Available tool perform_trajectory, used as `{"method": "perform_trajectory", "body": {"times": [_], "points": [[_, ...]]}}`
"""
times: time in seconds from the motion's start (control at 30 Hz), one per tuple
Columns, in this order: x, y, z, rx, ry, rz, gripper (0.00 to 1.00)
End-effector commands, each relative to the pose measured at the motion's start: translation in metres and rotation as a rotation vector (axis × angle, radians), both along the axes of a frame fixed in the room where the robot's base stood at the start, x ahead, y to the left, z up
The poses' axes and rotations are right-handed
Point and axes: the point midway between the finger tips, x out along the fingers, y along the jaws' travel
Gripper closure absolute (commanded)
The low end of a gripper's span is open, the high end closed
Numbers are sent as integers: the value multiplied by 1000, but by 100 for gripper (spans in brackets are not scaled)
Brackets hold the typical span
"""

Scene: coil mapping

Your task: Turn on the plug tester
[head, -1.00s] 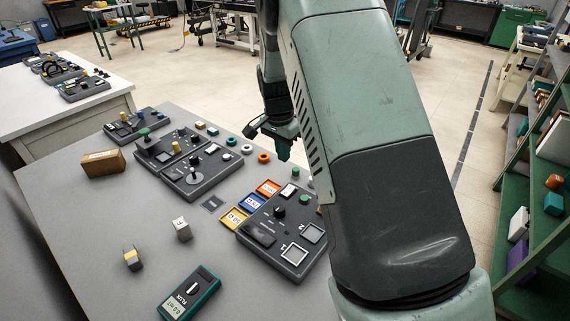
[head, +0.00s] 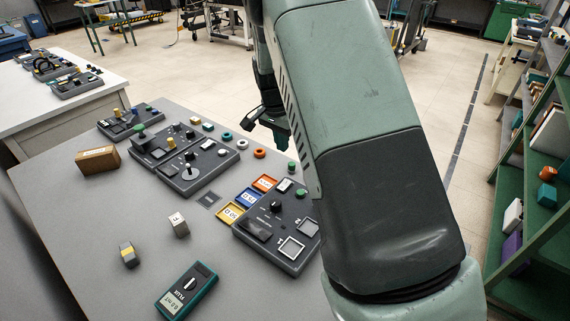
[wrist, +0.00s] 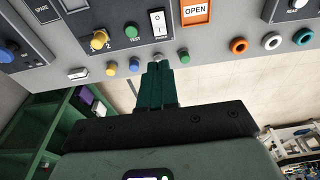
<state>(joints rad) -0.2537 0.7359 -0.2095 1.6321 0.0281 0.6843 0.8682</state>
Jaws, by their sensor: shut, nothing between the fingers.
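The dark unit in front (head: 262,244) has a black knob, a green button, a white rocker switch (head: 284,184) and square framed pads; my arm hides its right side. The wrist view shows the same unit (wrist: 127,16) close up, with the rocker switch (wrist: 157,22) marked POWER, a green TEST button (wrist: 131,30) and a yellow knob (wrist: 98,41). I cannot tell the switch's position. My gripper (wrist: 157,68) is shut and empty, its fingertips just off the unit's edge, below the switch in the wrist view. It also shows in the head view (head: 270,135).
An orange OPEN tray (wrist: 196,12) lies beside the unit. Small pegs and rings, such as a green peg (wrist: 184,57) and an orange ring (wrist: 238,46), line the table edge. Other dark units (head: 194,167), a box (head: 97,160) and a meter (head: 187,290) share the table.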

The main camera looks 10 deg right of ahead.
Motion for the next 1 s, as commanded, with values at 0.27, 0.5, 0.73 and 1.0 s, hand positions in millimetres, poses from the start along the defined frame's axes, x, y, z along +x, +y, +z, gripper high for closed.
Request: {"method": "perform_trajectory", "body": {"times": [0.27,0.5,0.73,1.0], "points": [[4,-5,-45,-1,6,-1,100],[9,-11,-96,1,5,-1,100],[14,-15,-127,1,2,-2,100],[15,-15,-136,0,0,-1,100]]}}
